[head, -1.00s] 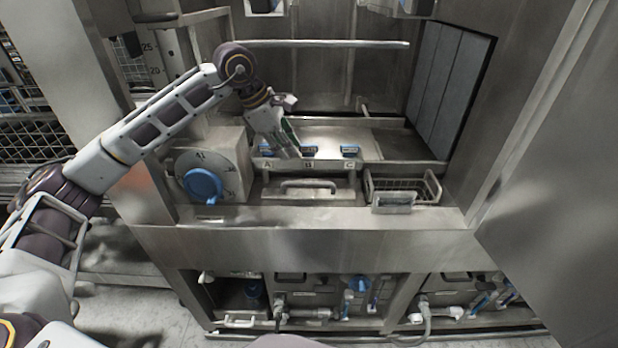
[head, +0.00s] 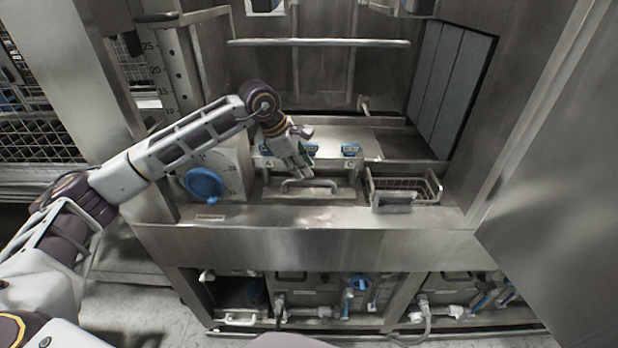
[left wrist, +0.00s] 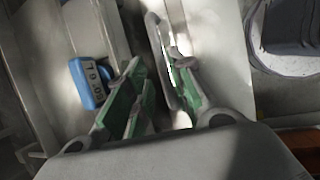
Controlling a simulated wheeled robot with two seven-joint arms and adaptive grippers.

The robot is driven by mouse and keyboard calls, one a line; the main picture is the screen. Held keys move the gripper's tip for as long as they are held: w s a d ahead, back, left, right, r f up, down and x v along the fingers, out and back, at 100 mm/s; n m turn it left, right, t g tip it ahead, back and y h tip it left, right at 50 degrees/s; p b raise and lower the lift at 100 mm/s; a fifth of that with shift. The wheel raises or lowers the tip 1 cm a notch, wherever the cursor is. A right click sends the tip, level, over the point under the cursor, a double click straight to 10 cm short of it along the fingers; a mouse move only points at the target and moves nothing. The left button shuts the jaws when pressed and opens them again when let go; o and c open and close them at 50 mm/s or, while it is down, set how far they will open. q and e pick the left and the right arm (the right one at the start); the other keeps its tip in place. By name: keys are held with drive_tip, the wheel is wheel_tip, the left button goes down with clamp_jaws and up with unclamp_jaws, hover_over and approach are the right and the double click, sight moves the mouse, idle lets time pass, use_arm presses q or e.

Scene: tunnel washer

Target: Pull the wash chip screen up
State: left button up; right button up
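A flat metal panel with a curved bar handle (head: 308,183), likely the wash chip screen, sits in the recess below the lettered strip. My left gripper (head: 303,168) is just above this handle, pointing down. In the left wrist view its green-padded fingers (left wrist: 158,75) are spread apart. The pale bar handle (left wrist: 160,45) shows in the gap between them, and I cannot tell whether a finger touches it. The gripper hides part of the strip near B. My right gripper is not in view.
A wire basket (head: 405,186) stands right of the panel. A blue knob (head: 204,185) on a dial box is to the left. Small blue latches, such as the one by C (head: 351,150), line the strip. A horizontal rail (head: 320,43) crosses the opening above.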

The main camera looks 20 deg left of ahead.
sight(311, 181)
use_arm(q)
drive_tip(key=x, duration=0.3)
drive_tip(key=shift+w+f, duration=0.1)
drive_tip(key=shift+f, duration=0.15)
drive_tip(key=shift+x, duration=0.9)
drive_tip(key=shift+d, duration=0.1)
clamp_jaws()
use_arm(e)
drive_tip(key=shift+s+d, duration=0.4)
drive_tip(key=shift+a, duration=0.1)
